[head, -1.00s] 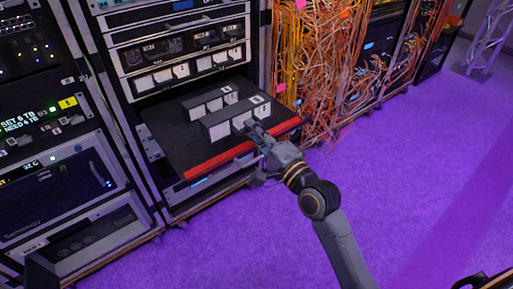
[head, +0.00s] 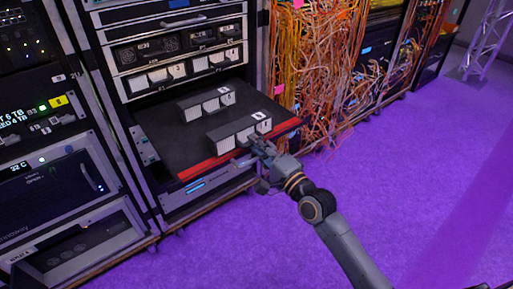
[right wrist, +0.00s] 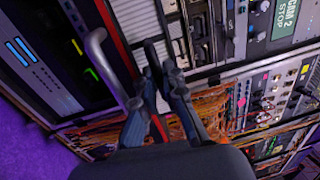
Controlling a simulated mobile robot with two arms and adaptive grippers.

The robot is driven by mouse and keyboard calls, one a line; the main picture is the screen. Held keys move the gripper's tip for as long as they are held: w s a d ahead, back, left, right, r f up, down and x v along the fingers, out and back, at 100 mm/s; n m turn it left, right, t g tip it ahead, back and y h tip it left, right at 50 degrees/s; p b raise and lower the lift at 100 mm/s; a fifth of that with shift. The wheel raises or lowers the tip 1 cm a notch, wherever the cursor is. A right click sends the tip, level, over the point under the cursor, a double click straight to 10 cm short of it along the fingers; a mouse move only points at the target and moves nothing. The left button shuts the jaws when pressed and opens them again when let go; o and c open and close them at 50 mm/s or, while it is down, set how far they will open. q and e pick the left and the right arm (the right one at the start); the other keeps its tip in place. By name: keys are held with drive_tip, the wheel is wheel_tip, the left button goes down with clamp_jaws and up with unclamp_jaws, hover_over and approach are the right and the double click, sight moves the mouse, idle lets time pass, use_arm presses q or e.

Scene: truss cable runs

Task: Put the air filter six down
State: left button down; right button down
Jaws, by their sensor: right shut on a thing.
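A dark block with white ribbed faces and a small white label, the air filter six (head: 232,133), is at the front of a black pull-out shelf (head: 163,133) with a red front edge. The label is too small to read surely. My right gripper (head: 257,143) is shut on the filter's right end. The filter sits level and appears to touch the shelf, but a small gap cannot be ruled out. In the right wrist view, the fingers (right wrist: 163,78) close on a thin dark part, with the white ribbed face (right wrist: 137,20) beyond. My left gripper is not in view.
A similar filter block (head: 206,103) lies behind it on the shelf, with a clear strip between. More white-faced filters (head: 158,76) are fitted in the rack above. Loose orange cables (head: 325,75) hang just right of the shelf. The purple floor (head: 400,180) is open.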

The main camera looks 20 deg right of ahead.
drive_tip(key=c, duration=1.7)
unclamp_jaws()
drive_tip(key=v, duration=1.2)
drive_tip(key=s+a+f+n+g+h, duration=0.1)
drive_tip(key=s+a+f+n+g, duration=0.25)
drive_tip(key=f+n, duration=0.2)
drive_tip(key=s+a+f+n+g, duration=0.2)
drive_tip(key=s+f+n+g, duration=0.2)
drive_tip(key=f, duration=0.2)
drive_tip(key=s+d+f+n+g+h, duration=0.1)
drive_tip(key=s+f+n+g, duration=0.1)
drive_tip(key=s, duration=0.2)
drive_tip(key=s+d+f+n+g+h, duration=0.2)
drive_tip(key=s, duration=0.3)
drive_tip(key=s+d+f+n+g+h, duration=0.1)
drive_tip(key=s+f+n+g+h, duration=0.1)
drive_tip(key=s, duration=0.3)
drive_tip(key=shift+d+f+n+g+p, duration=0.25)
drive_tip(key=shift+d+f+g+p, duration=0.05)
drive_tip(key=shift+d+f+g, duration=0.15)
